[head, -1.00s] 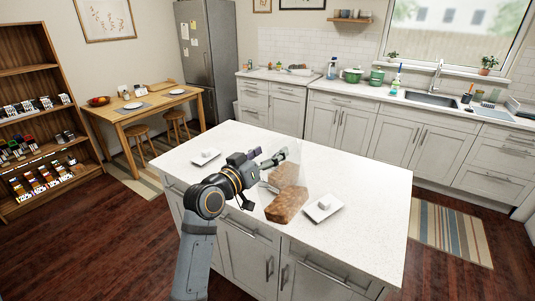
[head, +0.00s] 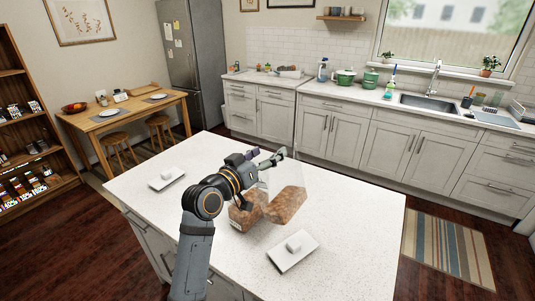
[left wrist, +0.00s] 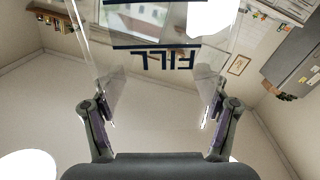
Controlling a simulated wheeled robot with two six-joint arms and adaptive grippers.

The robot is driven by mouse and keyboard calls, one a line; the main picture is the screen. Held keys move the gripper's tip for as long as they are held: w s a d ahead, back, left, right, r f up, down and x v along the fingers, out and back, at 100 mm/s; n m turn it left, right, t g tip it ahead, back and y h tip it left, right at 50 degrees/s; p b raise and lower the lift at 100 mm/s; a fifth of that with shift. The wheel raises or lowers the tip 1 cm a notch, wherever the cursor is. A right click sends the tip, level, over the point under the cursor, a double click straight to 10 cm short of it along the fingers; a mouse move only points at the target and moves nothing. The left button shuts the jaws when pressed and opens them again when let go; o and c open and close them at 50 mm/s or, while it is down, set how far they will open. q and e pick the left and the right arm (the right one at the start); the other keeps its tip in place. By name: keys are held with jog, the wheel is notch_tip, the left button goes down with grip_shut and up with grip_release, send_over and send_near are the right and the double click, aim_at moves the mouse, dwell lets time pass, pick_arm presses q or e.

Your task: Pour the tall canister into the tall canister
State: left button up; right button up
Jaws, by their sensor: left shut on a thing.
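My left gripper (head: 270,158) is shut on a tall clear canister (head: 287,202), holding it over the white island. Brown granular contents fill its lower part, and it looks tilted. In the left wrist view its clear walls and the reversed word "FILL" (left wrist: 166,61) show between the fingers of the left gripper (left wrist: 155,112). A second canister (head: 243,217) with brown contents and a small label stands on the island, left of the held one. My arm and the held canister partly hide it. I cannot tell whether the two touch. My right gripper is out of view.
White square lids with knobs lie on the island (head: 345,225), one at the left (head: 167,178) and one in front (head: 292,251). The island's right side is clear. A table (head: 125,120) and stools stand behind left, a wooden shelf (head: 20,120) at far left.

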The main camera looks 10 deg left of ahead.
pick_arm(q)
jog(key=shift+a, duration=0.1)
jog(key=shift+s+a+f+n, duration=0.1)
jog(key=shift+a+f+n, duration=0.1)
jog(key=shift+n, duration=0.1)
jog(key=a+f+n, duration=0.1)
jog(key=w+a+f+n, duration=0.1)
jog(key=shift+f+n+b, duration=0.3)
jog(key=shift+n+b, duration=0.05)
jog(key=shift+n, duration=0.05)
jog(key=shift+w+a+f+n+p, duration=0.15)
jog(key=shift+a+n+p, duration=0.1)
jog(key=shift+a+n, duration=0.25)
jog(key=shift+w+a+f+n+p, duration=0.15)
jog(key=shift+a+n+p, duration=0.15)
jog(key=shift+n, duration=0.4)
jog(key=shift+d+r, duration=0.1)
jog(key=shift+a, duration=0.2)
jog(key=shift+w+a+n+p, duration=0.1)
jog(key=shift+n+p, duration=0.35)
jog(key=shift+n, duration=0.05)
